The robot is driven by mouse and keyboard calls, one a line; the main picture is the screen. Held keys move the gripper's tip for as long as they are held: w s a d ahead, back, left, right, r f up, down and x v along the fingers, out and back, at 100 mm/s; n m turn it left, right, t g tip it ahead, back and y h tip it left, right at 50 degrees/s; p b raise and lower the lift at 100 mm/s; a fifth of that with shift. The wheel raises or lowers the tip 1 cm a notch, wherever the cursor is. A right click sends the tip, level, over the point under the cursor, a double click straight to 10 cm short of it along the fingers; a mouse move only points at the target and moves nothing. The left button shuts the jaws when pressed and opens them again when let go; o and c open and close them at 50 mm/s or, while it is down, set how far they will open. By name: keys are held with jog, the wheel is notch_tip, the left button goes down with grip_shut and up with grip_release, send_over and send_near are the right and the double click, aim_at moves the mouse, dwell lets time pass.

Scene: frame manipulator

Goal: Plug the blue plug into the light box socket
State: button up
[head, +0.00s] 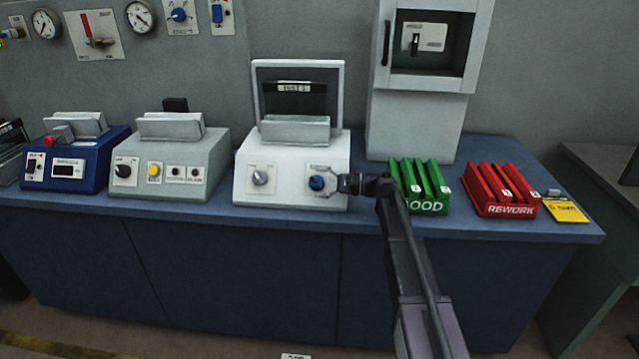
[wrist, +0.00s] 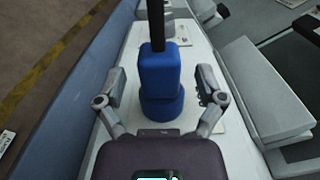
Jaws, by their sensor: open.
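The white light box (head: 291,186) stands in the middle of the bench, with a grey knob on the left of its front. The blue plug (head: 317,183) is at the plate on the right of that front. In the wrist view the blue plug (wrist: 160,68) has a block-shaped body above a round blue base, with a black cable or rod running from its far end. My gripper (head: 333,182) is at the plug from the right. In the wrist view my gripper (wrist: 160,80) is open, one finger on each side of the plug, with visible gaps. The socket opening is hidden.
The green GOOD rack (head: 422,207) is close to the right of my gripper, with the red REWORK rack (head: 510,210) and a yellow card (head: 567,211) beyond. A grey box (head: 168,178) and a blue box (head: 68,172) stand left. A tall cabinet (head: 415,125) stands behind.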

jog(key=d, duration=0.7)
jog(key=shift+s+d, duration=0.35)
jog(key=shift+d, duration=0.05)
jog(key=shift+r, duration=0.1)
